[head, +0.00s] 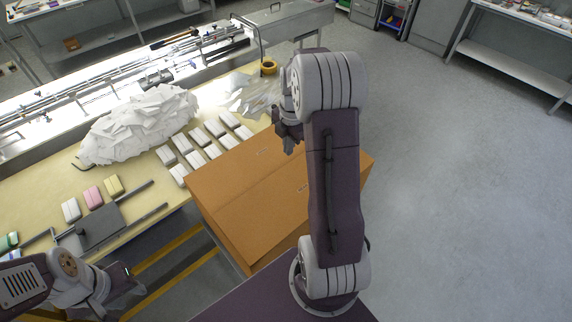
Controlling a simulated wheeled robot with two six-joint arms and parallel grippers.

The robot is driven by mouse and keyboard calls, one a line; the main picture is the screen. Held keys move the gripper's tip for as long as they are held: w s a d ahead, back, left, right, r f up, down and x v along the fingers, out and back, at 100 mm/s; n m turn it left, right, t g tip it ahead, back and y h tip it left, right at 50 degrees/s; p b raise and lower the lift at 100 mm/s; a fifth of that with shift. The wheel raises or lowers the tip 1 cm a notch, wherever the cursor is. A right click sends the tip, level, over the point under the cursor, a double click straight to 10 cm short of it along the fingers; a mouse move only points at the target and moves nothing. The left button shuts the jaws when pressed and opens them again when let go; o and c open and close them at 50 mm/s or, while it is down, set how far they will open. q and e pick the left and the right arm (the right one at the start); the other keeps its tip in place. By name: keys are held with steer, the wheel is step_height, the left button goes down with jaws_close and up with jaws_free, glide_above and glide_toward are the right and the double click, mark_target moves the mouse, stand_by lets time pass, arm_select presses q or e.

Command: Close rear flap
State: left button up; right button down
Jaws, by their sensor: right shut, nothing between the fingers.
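The orange-brown cardboard box (255,215) stands at the front edge of the table, below the middle of the head view. Two panels of its top show with a seam between them. The farther panel, the rear flap (240,165), looks to lie about flat. My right gripper (288,143) is shut and empty at the far side of the box, over or close to the rear flap; contact cannot be told. My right arm hides the box's right part. My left gripper (130,284) is low at the left, away from the box; its jaws are unclear.
Several white wrapped packs (198,160) lie just beyond the box. A large crumpled white heap (140,122) and clear film (250,92) lie farther back. A grey plate fixture (100,228) and coloured packs (93,196) are at the left. The floor on the right is clear.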

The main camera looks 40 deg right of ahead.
mark_target(287, 171)
steer(key=f, duration=0.3)
steer(key=f+p, duration=0.1)
steer(key=f, duration=0.2)
steer(key=f+p, duration=0.1)
steer(key=f, duration=0.2)
steer(key=shift+w+d+f, duration=0.1)
steer(key=shift+d, duration=0.15)
steer(key=shift+w+a+f, duration=0.15)
steer(key=shift+w+f, duration=0.05)
steer(key=shift+f, duration=0.2)
steer(key=shift+s, duration=0.1)
step_height(287, 171, down, 2)
steer(key=shift+f+b, duration=0.15)
steer(key=shift+b, duration=0.9)
steer(key=shift+r, duration=0.2)
steer(key=shift+a, duration=0.1)
